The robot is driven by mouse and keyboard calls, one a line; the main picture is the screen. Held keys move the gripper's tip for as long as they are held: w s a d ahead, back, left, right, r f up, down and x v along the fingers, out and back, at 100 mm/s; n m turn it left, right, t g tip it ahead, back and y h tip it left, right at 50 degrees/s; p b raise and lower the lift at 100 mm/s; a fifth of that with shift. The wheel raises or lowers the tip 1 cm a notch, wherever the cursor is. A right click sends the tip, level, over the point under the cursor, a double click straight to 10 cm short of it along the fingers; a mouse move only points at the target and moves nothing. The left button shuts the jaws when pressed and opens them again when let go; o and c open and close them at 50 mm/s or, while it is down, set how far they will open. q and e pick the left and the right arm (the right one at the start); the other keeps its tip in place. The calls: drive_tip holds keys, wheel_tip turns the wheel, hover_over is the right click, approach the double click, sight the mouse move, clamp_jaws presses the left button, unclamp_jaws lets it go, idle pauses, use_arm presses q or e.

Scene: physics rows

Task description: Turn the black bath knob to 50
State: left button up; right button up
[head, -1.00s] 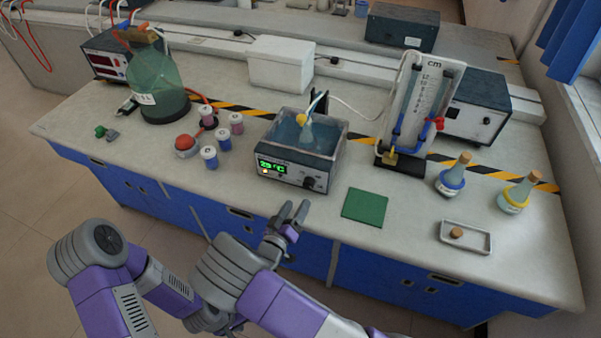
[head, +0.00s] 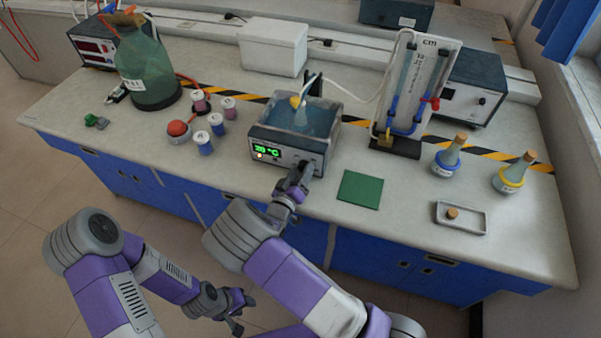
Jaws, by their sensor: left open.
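The water bath (head: 265,138) stands near the front edge of the bench. It is a grey box with a clear, water-filled tank and a green lit display (head: 267,150), which seems to read in the high twenties °C. Its black knob, at the right of the front panel, is mostly hidden behind my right gripper (head: 304,169). The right fingers are at the knob; I cannot tell whether they are closed on it. My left gripper (head: 240,308) is open and empty, low in front of the bench.
A flask (head: 301,117) stands in the bath. Several small bottles (head: 216,125) and a red-topped device (head: 178,131) are on its left. A green mat (head: 360,189) lies on its right, then a stand with a cm scale (head: 421,85). A tray (head: 460,218) is at right.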

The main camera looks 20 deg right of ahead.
drive_tip(key=c, duration=0.8)
drive_tip(key=shift+o, duration=0.2)
drive_tip(key=shift+f+m+b, duration=0.1)
drive_tip(key=shift+m+b, duration=0.55)
drive_tip(key=shift+m, duration=0.55)
drive_tip(key=shift+m+y+b, duration=0.3)
drive_tip(key=shift+m+b, duration=0.05)
drive_tip(key=shift+m, duration=0.75)
drive_tip(key=o, duration=1)
drive_tip(key=shift+o, duration=0.2)
drive_tip(key=p+v, duration=0.1)
drive_tip(key=v, duration=0.6)
drive_tip(key=shift+s+a, duration=0.2)
drive_tip(key=shift+s, duration=0.05)
